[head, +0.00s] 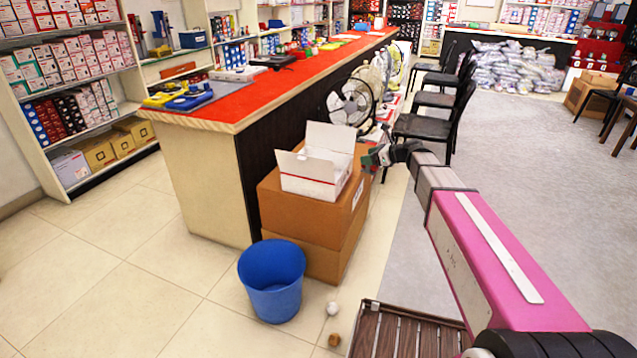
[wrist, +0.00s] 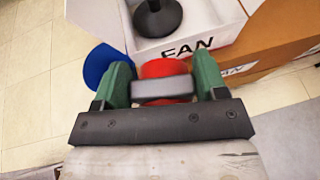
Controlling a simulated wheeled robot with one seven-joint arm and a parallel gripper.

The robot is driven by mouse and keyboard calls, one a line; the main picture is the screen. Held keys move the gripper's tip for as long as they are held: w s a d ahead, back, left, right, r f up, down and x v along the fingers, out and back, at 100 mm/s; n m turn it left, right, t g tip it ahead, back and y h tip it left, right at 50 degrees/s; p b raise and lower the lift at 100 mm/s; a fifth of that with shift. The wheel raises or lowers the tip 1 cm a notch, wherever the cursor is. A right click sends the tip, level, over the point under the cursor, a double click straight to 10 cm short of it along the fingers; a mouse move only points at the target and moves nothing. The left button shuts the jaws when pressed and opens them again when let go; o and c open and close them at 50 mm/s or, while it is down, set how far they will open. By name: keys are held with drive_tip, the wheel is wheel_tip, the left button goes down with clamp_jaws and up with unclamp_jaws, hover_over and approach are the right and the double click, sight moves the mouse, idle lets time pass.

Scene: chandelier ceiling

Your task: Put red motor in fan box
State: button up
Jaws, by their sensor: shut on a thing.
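My gripper (wrist: 165,82) has green fingers and is shut on the red motor (wrist: 163,68), a red round body with a grey part across it. In the head view my gripper (head: 372,158) is small, just right of the fan box, and the motor in it is hard to make out. The fan box (head: 306,186) is white with open flaps and stands on brown cartons. In the wrist view the fan box (wrist: 222,32) shows the word FAN and lies just beyond the motor. A dark round-based object (wrist: 157,17) is inside it.
Brown cartons (head: 305,222) support the fan box beside the red-topped counter (head: 245,103). A blue bin (head: 272,282) stands in front. Standing fans (head: 352,103) and black chairs (head: 440,122) are behind my gripper. A white ball (head: 332,308) and a slatted wooden surface (head: 408,332) are low in front.

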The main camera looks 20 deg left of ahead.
drive_tip(key=w+a+r+n+g, duration=0.2)
drive_tip(key=a, duration=2)
drive_tip(key=w+a+f, duration=0.1)
drive_tip(key=w+f, duration=0.9)
drive_tip(key=w, duration=0.1)
drive_tip(key=shift+w+a+f+y, duration=0.2)
drive_tip(key=shift+f+y, duration=0.1)
drive_tip(key=shift+f, duration=0.1)
drive_tip(key=shift+f, duration=0.6)
drive_tip(key=o, duration=1.3)
drive_tip(key=v, duration=0.6)
drive_tip(key=r+v, duration=0.1)
drive_tip(key=v, duration=0.5)
drive_tip(key=shift+r, duration=0.2)
